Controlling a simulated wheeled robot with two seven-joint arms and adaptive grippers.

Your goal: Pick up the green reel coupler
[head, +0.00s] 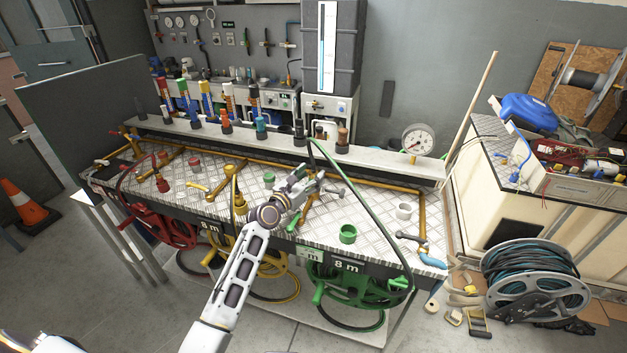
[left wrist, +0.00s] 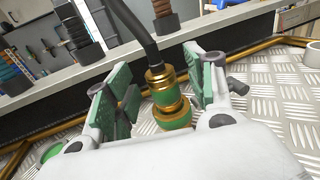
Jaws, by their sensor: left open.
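The green reel coupler (left wrist: 161,83) has brass and green bands and sits on the end of a dark hose (left wrist: 135,28). In the left wrist view it stands nearly upright between the green-padded fingers of my left gripper (left wrist: 164,78). The fingers are open, with the coupler between them; whether either pad touches it is unclear. In the head view my left gripper (head: 320,181) is over the middle of the tread-plate bench, and the coupler is hard to make out there. The green reel (head: 365,285) hangs under the bench's front edge. My right gripper is not in view.
A green ring (head: 347,234) and a white ring (head: 404,211) stand on the tread-plate bench (head: 375,215). A brass pipe runs along the bench back, below a shelf (head: 385,163) of colored hose grips. The green hose (head: 365,195) arches to the right of my gripper.

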